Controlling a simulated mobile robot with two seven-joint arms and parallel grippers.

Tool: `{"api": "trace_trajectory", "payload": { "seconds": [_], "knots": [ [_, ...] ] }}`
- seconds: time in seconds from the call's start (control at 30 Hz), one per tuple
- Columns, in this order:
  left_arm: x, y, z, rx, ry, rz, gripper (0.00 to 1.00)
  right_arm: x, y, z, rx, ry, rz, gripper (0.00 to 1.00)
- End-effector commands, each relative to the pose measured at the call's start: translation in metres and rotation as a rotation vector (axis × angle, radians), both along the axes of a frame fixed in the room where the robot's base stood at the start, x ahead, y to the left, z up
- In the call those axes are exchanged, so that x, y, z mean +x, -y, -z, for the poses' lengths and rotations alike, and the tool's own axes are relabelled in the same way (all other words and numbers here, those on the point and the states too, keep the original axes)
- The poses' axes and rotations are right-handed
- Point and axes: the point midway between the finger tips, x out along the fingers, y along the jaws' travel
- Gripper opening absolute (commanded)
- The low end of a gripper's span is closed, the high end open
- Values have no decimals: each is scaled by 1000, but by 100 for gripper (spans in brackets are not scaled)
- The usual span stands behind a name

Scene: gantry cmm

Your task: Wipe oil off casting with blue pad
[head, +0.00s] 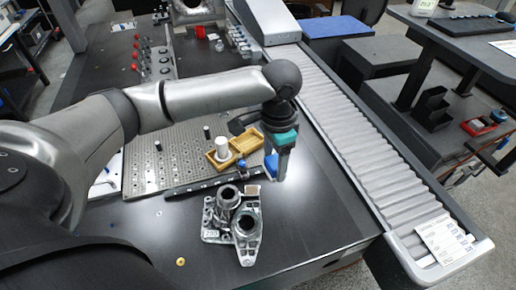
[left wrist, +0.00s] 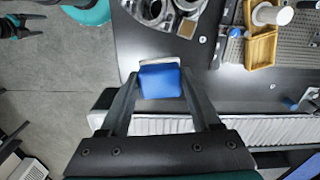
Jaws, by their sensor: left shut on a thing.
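My left gripper (head: 277,175) is shut on a blue pad (head: 270,164) and holds it above the dark table. In the left wrist view the blue pad (left wrist: 160,82) sits between the two fingertips, with a pale layer along its far edge. The grey metal casting (head: 247,226), with two round bores and a small label, lies on the table, lower left of the pad and apart from it. Part of the casting shows at the top of the left wrist view (left wrist: 150,10). Any oil on it cannot be made out.
A wooden tray (head: 247,141) with a white bottle (head: 221,147) stands on a perforated plate (head: 170,160) behind the casting. A dark rail edges that plate. A grey roller conveyor (head: 350,130) runs along the right. A small yellow ring (head: 181,261) lies at front left.

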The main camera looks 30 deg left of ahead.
Motion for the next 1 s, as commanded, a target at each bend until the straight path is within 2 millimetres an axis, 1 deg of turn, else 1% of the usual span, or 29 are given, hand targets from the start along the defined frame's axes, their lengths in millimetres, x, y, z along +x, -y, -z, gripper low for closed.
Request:
{"api": "trace_trajectory", "payload": {
  "seconds": [0.03,0.2,0.3,0.47,0.67,0.77,1.0],
  "knots": [
    [1,-8,0,0,-7,50,19,0,0,-15,0,1,0,80],
    [3,-30,17,0,-5,233,19,1,0,-35,0,2,0,80],
    [2,-41,24,-1,-3,313,19,1,0,-43,0,2,0,80],
    [1,-50,32,-1,0,386,19,1,0,-47,1,3,0,80],
    [1,-51,40,0,2,404,19,1,0,-40,1,3,0,80],
    [1,-51,47,0,2,404,19,2,0,-32,1,3,0,80],
    [1,-51,66,-1,3,403,19,2,0,-5,1,3,0,80]
  ]
}}
